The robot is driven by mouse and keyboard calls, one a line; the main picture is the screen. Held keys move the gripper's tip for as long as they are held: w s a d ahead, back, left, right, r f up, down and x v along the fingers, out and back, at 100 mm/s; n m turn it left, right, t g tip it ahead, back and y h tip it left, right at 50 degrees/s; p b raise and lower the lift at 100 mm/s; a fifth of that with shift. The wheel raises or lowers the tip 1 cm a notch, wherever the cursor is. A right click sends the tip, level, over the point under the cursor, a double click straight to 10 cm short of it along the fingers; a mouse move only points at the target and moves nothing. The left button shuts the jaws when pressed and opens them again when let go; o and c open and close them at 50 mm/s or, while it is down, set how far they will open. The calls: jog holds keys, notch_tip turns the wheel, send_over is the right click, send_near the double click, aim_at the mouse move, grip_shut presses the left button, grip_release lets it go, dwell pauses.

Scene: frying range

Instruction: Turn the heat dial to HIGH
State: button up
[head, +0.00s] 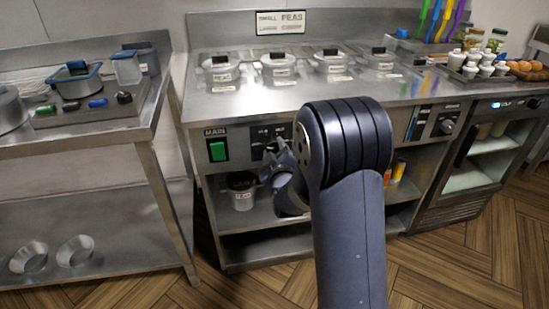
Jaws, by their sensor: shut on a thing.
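The front control panel of the steel counter carries a dark dial (257,151) below small labels that are too small to read fully. My gripper (270,151) is at this panel, to the right of the green MAIN switch. It is shut on the dial, as far as the view shows. The fingers and my arm hide part of the dial, so its pointer and setting cannot be read.
The green MAIN switch (218,151) is just left of the dial. Another knob (446,127) is on the panel at right. Several lidded pots (221,70) stand on the counter (230,105). A small pot (242,199) sits on the shelf below my gripper.

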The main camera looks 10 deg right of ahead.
jog(key=m+b, duration=0.1)
jog(key=b, duration=0.1)
jog(key=m+b, duration=0.1)
jog(key=m, duration=0.1)
jog(key=shift+f+m+b, duration=0.25)
jog(key=shift+m+b, duration=0.05)
jog(key=shift+b, duration=0.1)
jog(key=m+b, duration=0.7)
jog(key=m, duration=0.1)
jog(key=shift+r+m+y+b, duration=0.1)
jog(key=shift+m+y+b, duration=0.2)
jog(key=shift+b, duration=0.1)
jog(key=m+b, duration=0.1)
jog(key=m, duration=0.2)
jog(key=shift+r+m+y+b, duration=0.1)
jog(key=shift+m+y+b, duration=0.2)
jog(key=shift+y+b, duration=0.1)
jog(key=m, duration=0.3)
jog(key=shift+r, duration=0.1)
jog(key=m, duration=0.4)
jog(key=shift+r+m+y+p, duration=0.1)
jog(key=shift+m+y+p, duration=0.2)
jog(key=shift+m+p, duration=0.1)
jog(key=m+p, duration=0.1)
jog(key=m, duration=0.3)
jog(key=shift+m+p, duration=0.3)
jog(key=shift+m, duration=1.4)
